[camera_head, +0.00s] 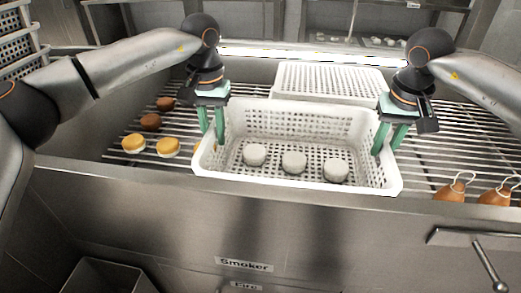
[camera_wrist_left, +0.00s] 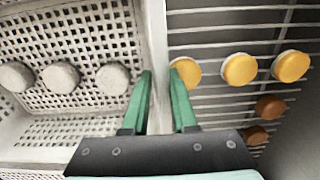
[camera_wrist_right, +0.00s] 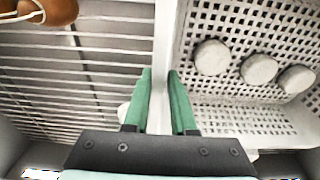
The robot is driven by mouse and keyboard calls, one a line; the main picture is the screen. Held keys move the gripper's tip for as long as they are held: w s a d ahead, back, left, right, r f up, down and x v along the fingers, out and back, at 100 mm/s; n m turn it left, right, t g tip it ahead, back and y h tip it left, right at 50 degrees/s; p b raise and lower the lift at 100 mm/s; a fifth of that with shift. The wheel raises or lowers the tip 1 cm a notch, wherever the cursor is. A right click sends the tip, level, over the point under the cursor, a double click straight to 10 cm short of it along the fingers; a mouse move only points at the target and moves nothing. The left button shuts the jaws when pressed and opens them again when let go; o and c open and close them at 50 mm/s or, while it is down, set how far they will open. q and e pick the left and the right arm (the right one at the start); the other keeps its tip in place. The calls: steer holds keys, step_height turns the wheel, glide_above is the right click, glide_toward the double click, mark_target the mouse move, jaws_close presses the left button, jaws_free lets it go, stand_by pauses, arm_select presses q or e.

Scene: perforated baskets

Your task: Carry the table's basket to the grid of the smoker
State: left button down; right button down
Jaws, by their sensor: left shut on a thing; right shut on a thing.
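The white perforated basket (camera_head: 243,184) is over the smoker's grid (camera_head: 120,150), near its front edge, with three round whitish pieces (camera_head: 294,162) inside. My left gripper (camera_head: 212,140) is shut on the basket's left wall; the left wrist view shows the wall (camera_wrist_left: 157,70) between its green fingers. My right gripper (camera_head: 384,150) is shut on the right wall, which also shows between the fingers in the right wrist view (camera_wrist_right: 163,50). The basket looks about level. I cannot tell whether its bottom touches the bars.
A second white basket (camera_head: 330,80) stands directly behind. Yellow-topped pieces (camera_head: 168,147) and brown pieces (camera_head: 150,121) lie on the bars to the left. Brown items with string loops (camera_head: 450,190) lie at the right. The smoker's front wall (camera_head: 140,215) runs along the near side.

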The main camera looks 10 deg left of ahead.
arm_select(q)
steer(key=c, duration=1)
jaws_free()
steer(key=shift+d+f, duration=0.1)
steer(key=shift+d, duration=0.35)
arm_select(e)
steer(key=c, duration=1)
jaws_free()
steer(key=shift+a+f, duration=0.1)
steer(key=shift+a, duration=0.35)
arm_select(q)
steer(key=o, duration=0.3)
steer(key=shift+a, duration=0.1)
arm_select(e)
steer(key=shift+o, duration=1.3)
steer(key=shift+d, duration=0.1)
arm_select(q)
steer(key=shift+a, duration=0.1)
arm_select(e)
steer(key=shift+d, duration=0.1)
steer(key=shift+d, duration=0.1)
arm_select(q)
step_height(320, 180, up, 12)
arm_select(e)
step_height(320, 180, up, 12)
steer(key=s, duration=0.2)
